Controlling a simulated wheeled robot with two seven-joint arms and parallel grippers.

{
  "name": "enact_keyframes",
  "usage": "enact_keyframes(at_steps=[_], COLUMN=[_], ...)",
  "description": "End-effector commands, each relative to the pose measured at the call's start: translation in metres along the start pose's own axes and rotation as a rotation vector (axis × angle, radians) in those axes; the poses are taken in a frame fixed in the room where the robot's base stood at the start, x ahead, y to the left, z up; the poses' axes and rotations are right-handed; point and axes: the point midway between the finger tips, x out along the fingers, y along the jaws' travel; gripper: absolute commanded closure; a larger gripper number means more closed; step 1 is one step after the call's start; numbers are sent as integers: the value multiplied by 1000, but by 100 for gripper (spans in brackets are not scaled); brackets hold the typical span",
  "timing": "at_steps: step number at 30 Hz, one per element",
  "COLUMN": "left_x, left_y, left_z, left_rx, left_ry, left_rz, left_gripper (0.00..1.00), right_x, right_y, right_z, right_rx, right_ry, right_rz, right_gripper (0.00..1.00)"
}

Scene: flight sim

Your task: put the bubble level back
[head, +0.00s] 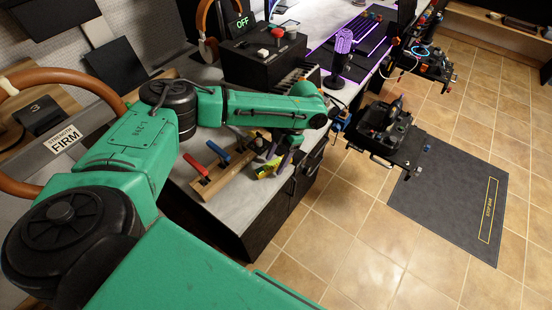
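A small yellow-green piece, which looks like the bubble level (266,170), is at the right end of a wooden rack (225,180) on the grey counter. The rack also bears tools with red (194,164) and blue (218,151) handles. My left arm reaches across from the left, and my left gripper (281,158) points down right at the level, its dark fingers overlapping it in the head view. Whether the fingers are closed on the level or only beside it is too small to tell. My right gripper is not in view.
A black box (268,58) with a red knob and an "OFF" display stands behind my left arm. Black control units (385,130) stand farther right. The tiled floor (350,240) in front is clear, with a dark mat (440,200).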

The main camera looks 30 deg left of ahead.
Motion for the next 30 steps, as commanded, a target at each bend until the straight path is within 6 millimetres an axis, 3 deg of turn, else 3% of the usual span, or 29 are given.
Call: enact_keyframes(at_steps=[5, 7, 15, 18, 22, 30], left_x=[-10, -23, -97, -116, -125, -125], left_y=[0, 0, 0, 0, 0, 0], left_z=[-1, 0, 0, -1, -2, -2], left_rx=[-1, 0, 0, 0, 0, 0], left_ry=[-3, -5, -5, -2, 0, 0], left_rz=[0, 0, 0, 1, 0, 0], left_gripper=[38, 38, 38, 38, 38, 38], right_x=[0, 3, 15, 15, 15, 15], right_y=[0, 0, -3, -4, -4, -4], right_z=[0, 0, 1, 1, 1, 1], right_rx=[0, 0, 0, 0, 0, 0], right_ry=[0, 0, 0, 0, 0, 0], right_rz=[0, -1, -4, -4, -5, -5], right_gripper=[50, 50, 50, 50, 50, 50])
